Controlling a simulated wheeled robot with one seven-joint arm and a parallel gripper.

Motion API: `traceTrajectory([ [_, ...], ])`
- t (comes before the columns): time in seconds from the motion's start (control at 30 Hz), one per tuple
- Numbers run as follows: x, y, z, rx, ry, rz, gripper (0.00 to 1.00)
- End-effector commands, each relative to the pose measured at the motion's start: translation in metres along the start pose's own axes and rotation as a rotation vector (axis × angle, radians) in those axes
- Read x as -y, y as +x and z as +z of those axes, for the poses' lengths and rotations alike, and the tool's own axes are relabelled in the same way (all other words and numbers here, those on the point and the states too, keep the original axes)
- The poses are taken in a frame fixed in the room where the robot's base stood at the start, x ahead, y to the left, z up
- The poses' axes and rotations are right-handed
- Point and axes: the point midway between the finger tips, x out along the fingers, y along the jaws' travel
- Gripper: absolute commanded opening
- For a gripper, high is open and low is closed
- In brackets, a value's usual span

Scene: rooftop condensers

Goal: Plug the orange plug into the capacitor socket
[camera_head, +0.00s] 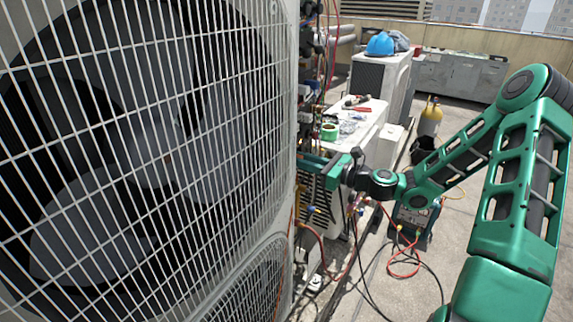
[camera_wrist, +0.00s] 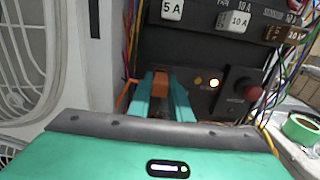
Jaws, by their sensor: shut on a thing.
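My gripper (camera_wrist: 161,92) is shut on the orange plug (camera_wrist: 160,84), which sits between its two teal fingers in the wrist view. An orange cable (camera_wrist: 125,95) shows just left of the fingers. The plug points at a dark control panel (camera_wrist: 205,52); I cannot tell whether it touches the panel. I cannot make out the capacitor socket; the plug and fingers may cover it. In the head view my gripper (camera_head: 318,166) reaches left into the condenser's side opening, and the plug is hidden there.
The panel carries 5 A (camera_wrist: 172,10) and 10 A (camera_wrist: 236,20) blocks, a lit yellow lamp (camera_wrist: 214,83) and a red knob (camera_wrist: 250,88) right of the fingers. Loose wires hang on both sides. A fan grille (camera_head: 150,140) fills the head view's left. Green tape (camera_head: 329,132) lies behind.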

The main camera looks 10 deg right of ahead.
Motion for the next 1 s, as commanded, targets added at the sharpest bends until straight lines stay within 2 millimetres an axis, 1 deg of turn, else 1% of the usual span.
traceTrajectory([
  [1.0, 0.0, 0.013, 0.0, 0.0, -0.001, 0.0, 0.0],
])
